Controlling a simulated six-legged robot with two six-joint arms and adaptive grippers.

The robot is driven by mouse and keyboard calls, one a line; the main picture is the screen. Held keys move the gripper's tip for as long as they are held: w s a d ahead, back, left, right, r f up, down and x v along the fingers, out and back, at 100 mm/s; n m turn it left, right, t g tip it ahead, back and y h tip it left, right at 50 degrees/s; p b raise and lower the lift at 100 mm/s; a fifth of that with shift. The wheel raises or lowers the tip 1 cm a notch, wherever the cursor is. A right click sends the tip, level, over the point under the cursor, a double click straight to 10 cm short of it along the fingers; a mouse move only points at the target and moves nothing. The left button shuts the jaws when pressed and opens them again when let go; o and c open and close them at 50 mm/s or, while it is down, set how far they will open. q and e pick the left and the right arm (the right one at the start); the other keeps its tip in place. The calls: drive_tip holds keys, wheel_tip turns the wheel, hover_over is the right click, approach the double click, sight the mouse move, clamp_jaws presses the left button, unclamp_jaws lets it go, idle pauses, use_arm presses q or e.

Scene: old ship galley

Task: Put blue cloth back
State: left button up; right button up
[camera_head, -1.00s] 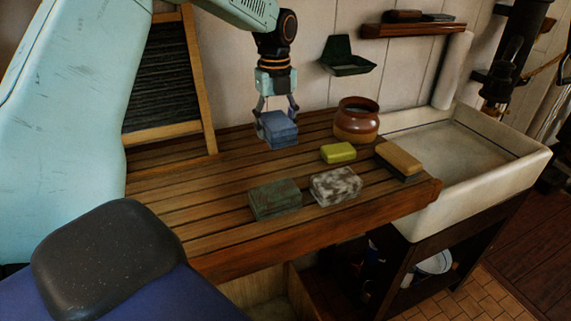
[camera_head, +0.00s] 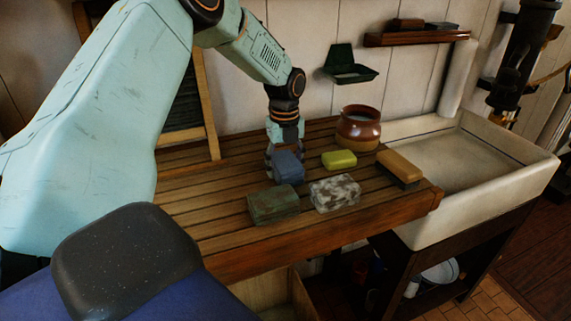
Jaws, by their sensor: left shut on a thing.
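The blue cloth (camera_head: 288,168) is a folded block low over the slatted wooden board (camera_head: 222,212), behind the green cloth. My left gripper (camera_head: 284,155) is shut on it from above. The gripper partly hides the cloth's back, and I cannot tell whether the cloth touches the slats. A folded dark green cloth (camera_head: 273,205) and a mottled grey-white cloth (camera_head: 335,193) lie at the front of the board. My right gripper is not in view.
A yellow-green soap (camera_head: 339,159), a brown pot (camera_head: 358,128) and a brush (camera_head: 399,166) stand to the right on the board. A white sink (camera_head: 450,165) adjoins it. A washboard (camera_head: 200,95) leans at the back left. A green wall dish (camera_head: 348,66) hangs above.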

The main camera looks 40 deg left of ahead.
sight(282, 159)
use_arm(q)
drive_tip(key=shift+a+f, duration=0.35)
drive_tip(key=shift+a, duration=0.35)
drive_tip(key=o, duration=1)
drive_tip(key=shift+s+a, duration=0.1)
drive_tip(key=o, duration=0.3)
drive_tip(key=shift+d+r, duration=0.1)
drive_tip(key=shift+d, duration=0.3)
drive_tip(key=shift+o, duration=0.2)
drive_tip(key=shift+d+r, duration=0.1)
drive_tip(key=shift+d, duration=0.15)
drive_tip(key=shift+a, duration=0.5)
wheel_tip(282, 159, up, 10)
drive_tip(key=shift+r, duration=0.2)
drive_tip(key=shift+r+b, duration=0.3)
drive_tip(key=shift+r, duration=0.25)
drive_tip(key=shift+f, duration=0.15)
wheel_tip(282, 159, down, 11)
drive_tip(key=shift+f+p, duration=0.1)
drive_tip(key=shift+p, duration=0.2)
drive_tip(key=shift+w+d+r, duration=0.1)
drive_tip(key=shift+r, duration=0.4)
drive_tip(key=shift+w+d+r, duration=0.1)
drive_tip(key=shift+r, duration=0.35)
drive_tip(key=shift+s+d+r, duration=0.1)
drive_tip(key=shift+s+r, duration=0.05)
drive_tip(key=shift+r, duration=0.3)
